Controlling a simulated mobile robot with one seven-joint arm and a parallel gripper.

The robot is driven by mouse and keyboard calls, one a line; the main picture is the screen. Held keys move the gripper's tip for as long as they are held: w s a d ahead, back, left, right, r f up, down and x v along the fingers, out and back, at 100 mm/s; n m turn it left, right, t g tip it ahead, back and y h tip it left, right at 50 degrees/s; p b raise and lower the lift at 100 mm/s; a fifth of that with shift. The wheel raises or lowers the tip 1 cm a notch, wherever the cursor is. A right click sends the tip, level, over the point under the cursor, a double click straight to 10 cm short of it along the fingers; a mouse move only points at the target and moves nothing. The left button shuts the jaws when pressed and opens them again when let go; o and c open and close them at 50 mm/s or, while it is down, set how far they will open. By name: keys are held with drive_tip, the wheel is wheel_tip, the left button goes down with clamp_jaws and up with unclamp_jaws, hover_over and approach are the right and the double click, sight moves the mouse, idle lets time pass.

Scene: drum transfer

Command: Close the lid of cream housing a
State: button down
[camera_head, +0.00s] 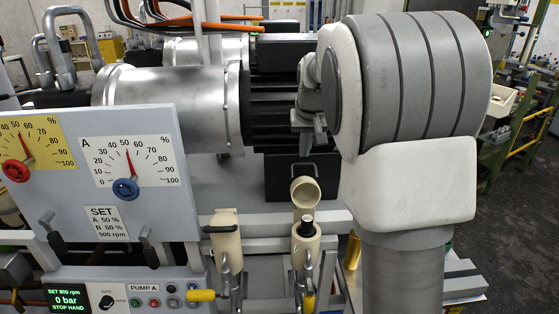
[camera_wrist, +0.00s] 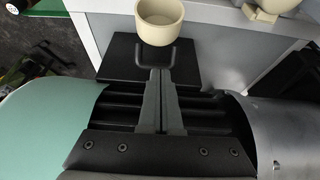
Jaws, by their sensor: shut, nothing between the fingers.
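Two cream housings stand side by side in the head view. Neither shows a readable letter, so I cannot tell which is a. The right housing (camera_head: 305,243) has its lid (camera_head: 304,192) swung up, with the hollow side facing me. A dark piece with a pale top shows in its mouth. The left housing (camera_head: 226,240) has its lid down, with a black handle on it. In the wrist view the raised lid (camera_wrist: 160,30) is at the top, with a black U-shaped handle (camera_wrist: 176,54) below it. My gripper (camera_wrist: 160,73) is shut and empty, its tips close to this handle; contact is unclear.
Behind the raised lid are a black plate (camera_head: 280,182) and a ribbed black motor (camera_head: 275,100). A gauge panel (camera_head: 100,180) stands at the left. Yellow-handled valves (camera_head: 201,295) sit below the housings. Part of another cream piece (camera_wrist: 268,8) shows at the wrist view's top right.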

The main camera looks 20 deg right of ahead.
drive_tip(key=a+x, duration=0.1)
drive_tip(key=x, duration=0.9)
drive_tip(key=shift+d+p, duration=0.45)
drive_tip(key=shift+d, duration=0.1)
drive_tip(key=shift+d+f+b, duration=0.15)
drive_tip(key=shift+f+b, duration=0.05)
drive_tip(key=shift+b, duration=0.45)
